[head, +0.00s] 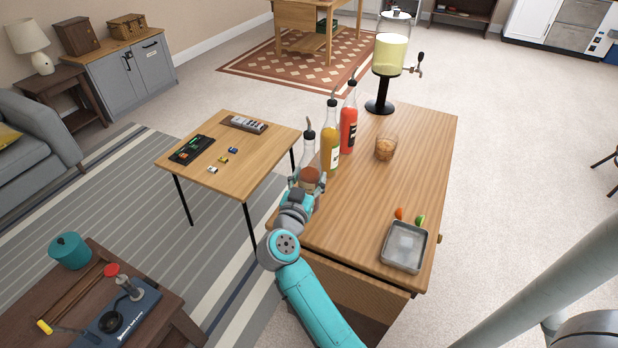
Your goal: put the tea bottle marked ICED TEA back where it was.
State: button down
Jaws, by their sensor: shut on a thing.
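I cannot tell whether the held thing touches the table.
A yellow bottle (330,140), a red bottle (348,125) and a drink dispenser (390,58) stand behind. A brown bowl-like thing (386,148) and a metal tray (404,247) are to the right. The table's middle is clear. A low table (225,180) stands left.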

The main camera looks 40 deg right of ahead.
jog(key=shift+c, duration=1.4)
grip_release()
jog(key=shift+f, duration=0.15)
jog(key=shift+r, duration=0.25)
jog(key=v, duration=1.2)
jog(key=shift+s, duration=0.1)
